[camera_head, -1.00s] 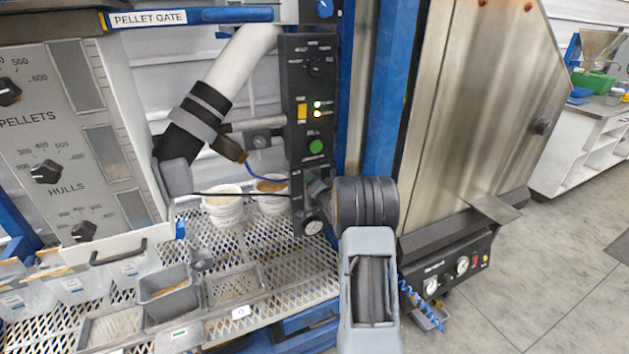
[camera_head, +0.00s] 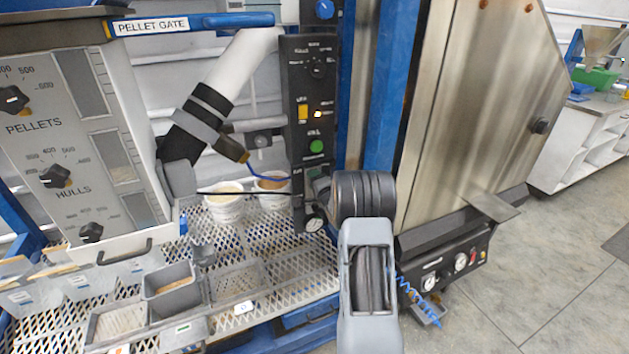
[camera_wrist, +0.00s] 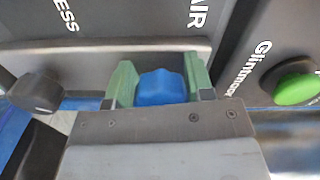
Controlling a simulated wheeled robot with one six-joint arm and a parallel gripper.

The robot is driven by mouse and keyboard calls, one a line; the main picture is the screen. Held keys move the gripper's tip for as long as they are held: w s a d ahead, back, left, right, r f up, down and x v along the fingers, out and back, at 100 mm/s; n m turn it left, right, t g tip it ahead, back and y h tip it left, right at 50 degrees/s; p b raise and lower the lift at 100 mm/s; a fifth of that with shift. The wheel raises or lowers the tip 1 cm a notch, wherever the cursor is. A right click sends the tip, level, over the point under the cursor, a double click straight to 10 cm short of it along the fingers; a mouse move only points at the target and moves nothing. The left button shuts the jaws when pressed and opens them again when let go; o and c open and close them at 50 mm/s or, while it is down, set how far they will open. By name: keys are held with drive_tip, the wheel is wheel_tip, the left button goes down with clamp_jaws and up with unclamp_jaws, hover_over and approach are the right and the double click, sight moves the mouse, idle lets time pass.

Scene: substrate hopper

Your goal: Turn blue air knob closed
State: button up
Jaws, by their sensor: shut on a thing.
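The blue air knob (camera_wrist: 162,87) sits between my gripper's two green fingers in the wrist view, below the AIR lettering (camera_wrist: 198,12). My gripper (camera_wrist: 160,85) is shut on the knob, with one finger on each side. In the head view my own arm and wrist cover most of the knob and gripper, at the lower part of the black control panel (camera_head: 309,75). A green button (camera_wrist: 296,89) is at the right in the wrist view and shows higher on the panel in the head view (camera_head: 316,146).
A dark knob (camera_wrist: 36,91) is left of my gripper in the wrist view. A blue post (camera_head: 392,80) and a steel hopper (camera_head: 480,110) stand right.

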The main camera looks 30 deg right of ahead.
idle(0.4)
drive_tip(key=o, duration=0.9)
drive_tip(key=shift+o, duration=0.2)
drive_tip(key=s+a, duration=0.1)
drive_tip(key=s, duration=1.2)
drive_tip(key=shift+s+a, duration=0.35)
drive_tip(key=shift+a, duration=0.05)
